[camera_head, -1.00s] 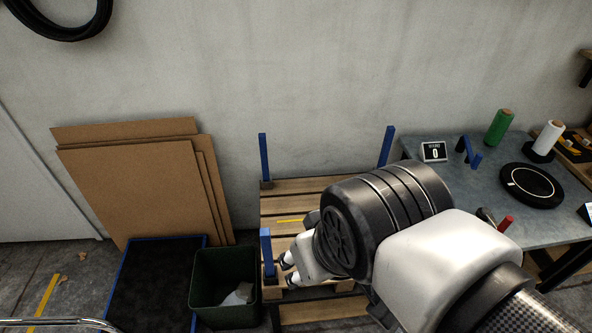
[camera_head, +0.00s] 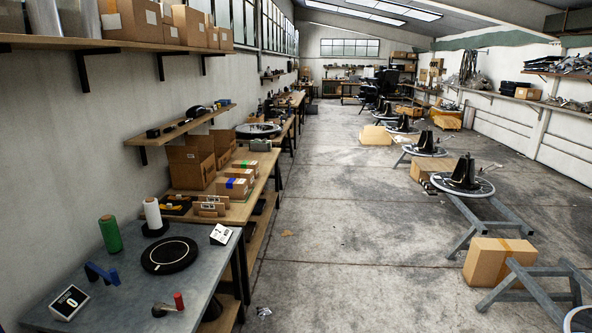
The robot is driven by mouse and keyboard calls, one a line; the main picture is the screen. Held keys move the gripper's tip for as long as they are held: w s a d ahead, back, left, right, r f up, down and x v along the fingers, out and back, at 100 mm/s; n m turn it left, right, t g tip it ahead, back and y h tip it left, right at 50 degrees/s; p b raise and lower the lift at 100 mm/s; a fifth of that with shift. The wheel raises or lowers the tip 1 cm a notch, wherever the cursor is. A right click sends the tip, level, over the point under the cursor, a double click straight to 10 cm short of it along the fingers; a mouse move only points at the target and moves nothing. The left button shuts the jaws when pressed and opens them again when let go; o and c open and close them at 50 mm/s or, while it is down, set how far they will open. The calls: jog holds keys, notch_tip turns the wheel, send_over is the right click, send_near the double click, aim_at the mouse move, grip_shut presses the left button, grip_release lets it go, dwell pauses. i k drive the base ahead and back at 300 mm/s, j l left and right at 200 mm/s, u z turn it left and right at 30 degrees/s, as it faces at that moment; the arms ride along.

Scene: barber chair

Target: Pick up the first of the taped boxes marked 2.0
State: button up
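Several small cardboard boxes stand in a group on the wooden workbench (camera_head: 262,178) along the left wall. One near box (camera_head: 232,188) has blue tape, and one behind it (camera_head: 245,164) has green tape. Their markings are too small to read, so I cannot tell which are marked 2.0. My gripper is not in view.
Open cartons (camera_head: 190,168) stand left of the small boxes. The near grey table (camera_head: 125,275) holds a black turntable (camera_head: 170,255), a display (camera_head: 67,302), and green (camera_head: 109,234) and white (camera_head: 152,213) rolls. The concrete aisle (camera_head: 340,235) is largely clear; stands and a carton (camera_head: 490,262) line its right.

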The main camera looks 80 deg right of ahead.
aim_at(235, 187)
jog(key=l+z, duration=0.2)
jog(key=l, duration=0.25)
jog(key=l+z, duration=0.25)
jog(key=l, duration=0.2)
jog(key=i+l+z, duration=0.2)
jog(key=l, duration=0.25)
jog(key=l+z, duration=0.2)
jog(key=l, duration=0.25)
jog(key=i+l+z, duration=0.1)
jog(key=l+z, duration=0.15)
jog(key=l, duration=0.2)
jog(key=i+l+z, duration=0.2)
jog(key=l, duration=0.2)
jog(key=i+l, duration=0.15)
jog(key=l, duration=0.2)
jog(key=i+l, duration=0.15)
jog(key=l, duration=0.25)
jog(key=i+l, duration=0.15)
jog(key=l, duration=0.2)
jog(key=i+l, duration=0.15)
jog(key=l, duration=0.25)
jog(key=i+l+z, duration=0.1)
jog(key=l, duration=0.25)
jog(key=i+l, duration=0.2)
jog(key=l, duration=0.15)
jog(key=i+l, duration=0.2)
jog(key=l, duration=0.15)
